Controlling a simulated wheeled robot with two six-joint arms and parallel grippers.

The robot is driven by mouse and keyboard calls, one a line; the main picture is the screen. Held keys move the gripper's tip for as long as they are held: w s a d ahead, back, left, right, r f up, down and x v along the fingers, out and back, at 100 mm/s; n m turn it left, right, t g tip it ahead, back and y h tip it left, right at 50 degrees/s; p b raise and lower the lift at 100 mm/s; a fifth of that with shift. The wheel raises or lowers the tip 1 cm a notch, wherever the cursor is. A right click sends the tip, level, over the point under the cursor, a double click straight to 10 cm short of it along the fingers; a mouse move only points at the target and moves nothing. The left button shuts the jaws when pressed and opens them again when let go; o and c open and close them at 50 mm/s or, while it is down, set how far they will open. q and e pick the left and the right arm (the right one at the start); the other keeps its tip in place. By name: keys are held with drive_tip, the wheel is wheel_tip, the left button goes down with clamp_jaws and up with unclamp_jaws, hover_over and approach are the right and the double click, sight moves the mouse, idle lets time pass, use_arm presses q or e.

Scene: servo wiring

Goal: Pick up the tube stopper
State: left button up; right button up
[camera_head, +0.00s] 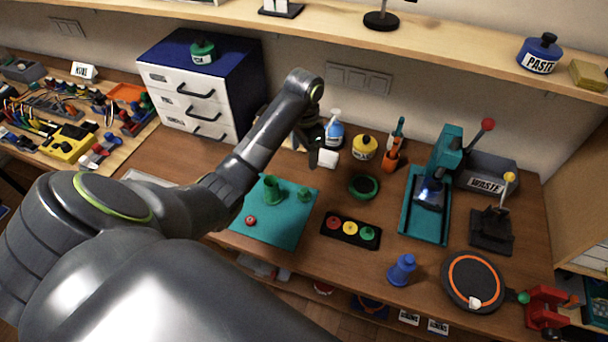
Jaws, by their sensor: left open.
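No item is labelled as the tube stopper, and I cannot tell for sure which one it is. A green upright tube (272,191) stands on the teal mat (285,228). A small green piece (304,194) and a small red round piece (251,221) are also on the mat, apart from the tube. My left arm reaches over the bench from the left. My left gripper (318,150) is open above the back of the bench, behind the mat, partly hidden by its own wrist. My right gripper is not in view.
Behind the mat stand a blue-white spray bottle (334,129) and a yellow jar (363,148). A black tray with coloured discs (350,231), a green ring (364,187), a teal press (424,205) and a blue knobbed piece (402,270) are to the right. A shelf (420,55) overhangs.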

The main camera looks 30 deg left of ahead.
use_arm(q)
drive_tip(key=b, duration=1.1)
approach(304, 190)
drive_tip(key=f, duration=0.5)
drive_tip(key=shift+w+a+f, duration=0.2)
drive_tip(key=shift+w+f, duration=0.05)
drive_tip(key=shift+w, duration=0.05)
drive_tip(key=f, duration=0.4)
drive_tip(key=shift+s+d+p, duration=0.15)
drive_tip(key=shift+s+p, duration=0.2)
drive_tip(key=shift+s, duration=0.05)
drive_tip(key=shift+f, duration=0.45)
drive_tip(key=c, duration=1)
